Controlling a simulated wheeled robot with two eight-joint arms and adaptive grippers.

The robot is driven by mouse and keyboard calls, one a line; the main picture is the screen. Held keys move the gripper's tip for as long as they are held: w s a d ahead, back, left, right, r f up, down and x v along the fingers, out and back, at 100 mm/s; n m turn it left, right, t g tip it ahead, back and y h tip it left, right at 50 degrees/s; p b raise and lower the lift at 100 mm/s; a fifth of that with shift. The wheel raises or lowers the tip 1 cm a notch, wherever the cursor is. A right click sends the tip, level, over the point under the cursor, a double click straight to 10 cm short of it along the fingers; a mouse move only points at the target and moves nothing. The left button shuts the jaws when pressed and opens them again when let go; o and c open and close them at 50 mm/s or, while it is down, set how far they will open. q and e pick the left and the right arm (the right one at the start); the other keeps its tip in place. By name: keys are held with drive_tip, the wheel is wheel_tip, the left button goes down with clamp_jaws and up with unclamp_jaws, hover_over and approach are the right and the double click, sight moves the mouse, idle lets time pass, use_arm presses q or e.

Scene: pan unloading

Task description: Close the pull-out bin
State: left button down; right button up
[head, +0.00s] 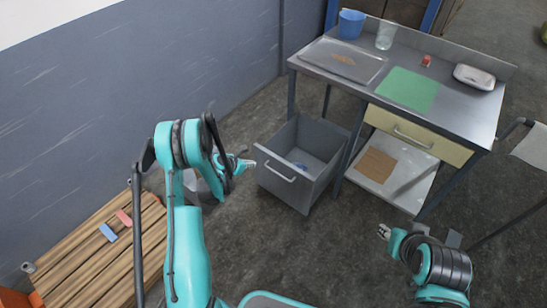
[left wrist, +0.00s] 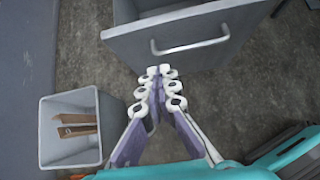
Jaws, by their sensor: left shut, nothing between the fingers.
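The pull-out bin (head: 274,182) is a grey box with a light bar handle on its front, standing out from the left end of the metal table. A small blue thing lies inside it. In the left wrist view its front panel (left wrist: 215,42) and handle fill the top. My left gripper (head: 251,163) is shut and empty, just left of the bin's front in the head view. In the left wrist view its fingertips (left wrist: 161,72) point at the panel below the handle; I cannot tell whether they touch. My right gripper (head: 383,231) is at the lower right, far from the bin, its fingers too small to judge.
The metal table (head: 459,100) holds a blue cup, a glass, a green mat and a white dish. A beige drawer (head: 410,132) and a low shelf are under it. A small grey bin (left wrist: 70,148) stands left of my left gripper. A wooden slatted bench (head: 90,255) is at lower left.

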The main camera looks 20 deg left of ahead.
use_arm(q)
drive_tip(key=f, duration=0.1)
drive_tip(key=b, duration=0.5)
approach(271, 158)
drive_tip(key=x, duration=0.5)
drive_tip(key=shift+s+f, duration=0.15)
drive_tip(key=shift+f, duration=0.5)
drive_tip(key=shift+w+d+r, duration=0.1)
drive_tip(key=shift+w, duration=0.3)
drive_tip(key=shift+w+r, duration=0.1)
